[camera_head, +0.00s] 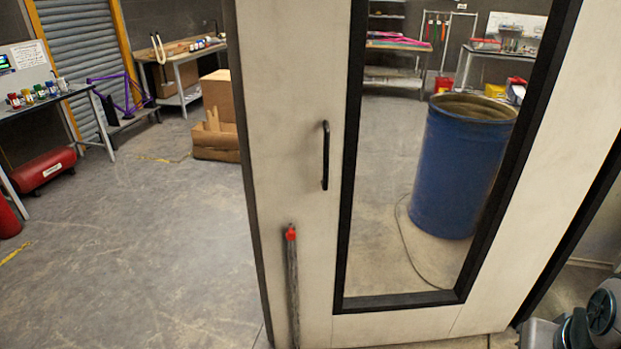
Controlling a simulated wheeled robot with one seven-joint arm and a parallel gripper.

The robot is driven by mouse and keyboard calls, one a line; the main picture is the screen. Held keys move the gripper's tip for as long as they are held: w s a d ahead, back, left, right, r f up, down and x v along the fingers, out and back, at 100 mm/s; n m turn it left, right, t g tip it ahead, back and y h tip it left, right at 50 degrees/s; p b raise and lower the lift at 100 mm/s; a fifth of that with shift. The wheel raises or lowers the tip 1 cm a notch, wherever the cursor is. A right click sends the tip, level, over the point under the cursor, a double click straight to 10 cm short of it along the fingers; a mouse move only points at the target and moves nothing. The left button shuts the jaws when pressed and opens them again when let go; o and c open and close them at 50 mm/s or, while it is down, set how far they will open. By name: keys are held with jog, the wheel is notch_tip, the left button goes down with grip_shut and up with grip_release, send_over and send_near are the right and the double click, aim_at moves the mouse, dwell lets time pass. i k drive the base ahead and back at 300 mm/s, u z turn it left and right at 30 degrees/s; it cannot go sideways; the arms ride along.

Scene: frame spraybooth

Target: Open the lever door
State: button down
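A cream door panel (290,120) stands upright in front of me, with a tall black-framed window in it. A black vertical pull handle (326,155) is fixed between the window and the panel's left edge. Below and left of it, a long grey bar with a red end, apparently the lever (292,285), points straight down with the red end at the top. Its lower end runs to the bottom of the view. I cannot tell whether the door is latched. My gripper is not in view, and nothing is seen touching the handle or the lever.
The floor (130,250) left of the door is largely clear. Cardboard boxes (220,95) stand behind the door's left edge. A blue drum (460,165) shows through the window. A red tank (42,170) and workbench (45,95) are at far left.

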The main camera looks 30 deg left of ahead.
aim_at(296, 67)
jog(key=u, duration=0.75)
jog(key=k, duration=0.95)
jog(key=u, duration=3.15)
jog(key=i, duration=0.1)
jog(key=z, duration=1.7)
jog(key=i, duration=1.15)
jog(key=z, duration=1.35)
jog(key=i, duration=0.8)
jog(key=z, duration=0.8)
